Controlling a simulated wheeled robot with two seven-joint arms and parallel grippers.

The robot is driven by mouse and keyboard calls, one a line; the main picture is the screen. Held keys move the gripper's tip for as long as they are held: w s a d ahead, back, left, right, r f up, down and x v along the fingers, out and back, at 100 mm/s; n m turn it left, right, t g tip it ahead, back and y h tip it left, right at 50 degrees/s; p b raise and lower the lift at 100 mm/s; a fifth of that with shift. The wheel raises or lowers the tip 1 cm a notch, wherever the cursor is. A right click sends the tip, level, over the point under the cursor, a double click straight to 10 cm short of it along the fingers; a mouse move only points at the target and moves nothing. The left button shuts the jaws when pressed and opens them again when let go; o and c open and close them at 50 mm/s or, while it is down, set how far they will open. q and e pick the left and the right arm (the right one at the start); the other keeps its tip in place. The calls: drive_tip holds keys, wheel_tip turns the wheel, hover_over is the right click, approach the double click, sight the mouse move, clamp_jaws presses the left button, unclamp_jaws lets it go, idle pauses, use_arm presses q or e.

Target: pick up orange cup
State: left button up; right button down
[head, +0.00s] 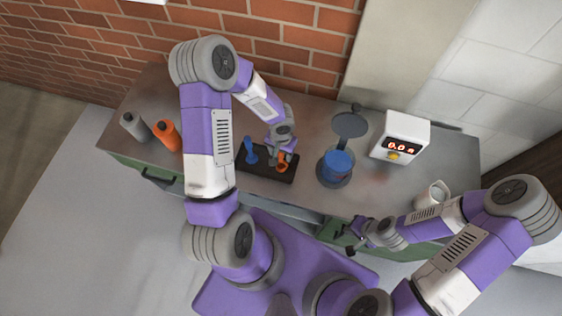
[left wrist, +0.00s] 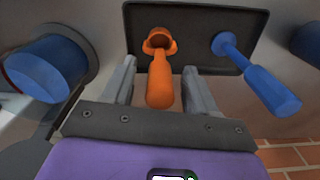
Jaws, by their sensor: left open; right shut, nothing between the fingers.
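The orange cup (head: 283,167) has a small round bowl and a thick handle. It lies on the dark tray (head: 262,177), below my left gripper (head: 281,156). In the left wrist view, the orange cup (left wrist: 160,80) has its handle between the two fingers of my open left gripper (left wrist: 160,85), with gaps on both sides. My right gripper (head: 352,243) is shut and empty, near the counter's front edge. In the head view my left gripper partly hides the cup.
A blue cup (head: 250,151) lies beside it on the tray, to the right in the left wrist view. A blue container (head: 338,163), a white box with a red display (head: 400,137) and a white mug (head: 432,195) stand right. Orange (head: 167,135) and grey (head: 133,127) bottles stand left.

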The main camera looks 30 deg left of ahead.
use_arm(q)
drive_tip(key=shift+w+f, duration=0.1)
drive_tip(key=shift+f, duration=0.25)
drive_tip(key=shift+c, duration=0.5)
drive_tip(key=c, duration=0.9)
clamp_jaws()
drive_tip(key=shift+r, duration=0.15)
